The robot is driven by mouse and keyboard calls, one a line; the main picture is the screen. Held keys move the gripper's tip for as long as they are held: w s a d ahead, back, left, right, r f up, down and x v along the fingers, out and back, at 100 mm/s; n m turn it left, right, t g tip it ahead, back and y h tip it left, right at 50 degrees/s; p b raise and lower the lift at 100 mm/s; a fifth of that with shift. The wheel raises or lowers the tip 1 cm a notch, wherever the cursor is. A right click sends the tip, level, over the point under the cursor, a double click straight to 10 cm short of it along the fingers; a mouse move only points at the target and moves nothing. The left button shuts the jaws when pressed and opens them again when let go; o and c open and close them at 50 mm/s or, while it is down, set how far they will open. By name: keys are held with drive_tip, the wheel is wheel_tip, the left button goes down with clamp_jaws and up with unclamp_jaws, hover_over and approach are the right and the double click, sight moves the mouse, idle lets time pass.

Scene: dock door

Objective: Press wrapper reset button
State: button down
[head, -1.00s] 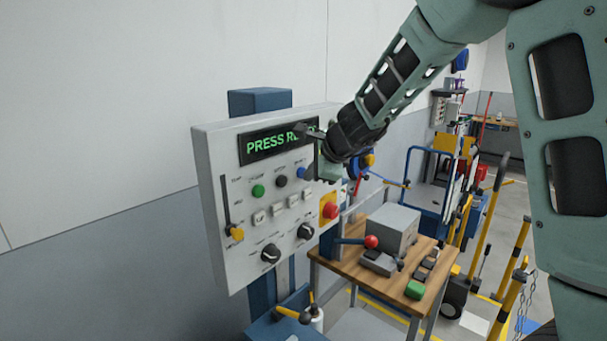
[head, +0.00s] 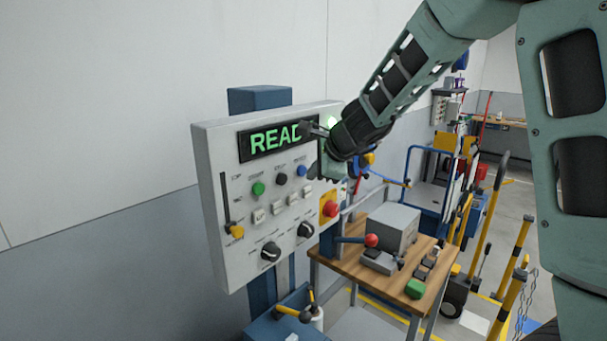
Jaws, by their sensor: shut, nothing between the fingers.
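Below the display sit a green button (head: 257,188), a black button (head: 281,179) and a blue button (head: 302,171). Their small labels are too blurred to read, so I cannot tell which is the reset.
The panel also has a yellow-handled slider (head: 236,231), two black knobs, white keys and a red button (head: 331,208) on yellow. A wooden bench (head: 385,283) with a grey box and a red-knobbed lever stands right of the panel. Yellow-handled trucks (head: 480,230) stand farther right.

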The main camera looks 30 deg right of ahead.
drive_tip(key=shift+s+d, duration=0.1)
drive_tip(key=shift+s, duration=0.15)
drive_tip(key=shift+s+d+b, duration=0.3)
drive_tip(key=shift+s, duration=0.45)
drive_tip(key=shift+s+d+b, duration=0.25)
drive_tip(key=shift+s+d, duration=0.1)
drive_tip(key=shift+s, duration=0.45)
drive_tip(key=shift+s+d+b, duration=0.3)
drive_tip(key=shift+s, duration=0.45)
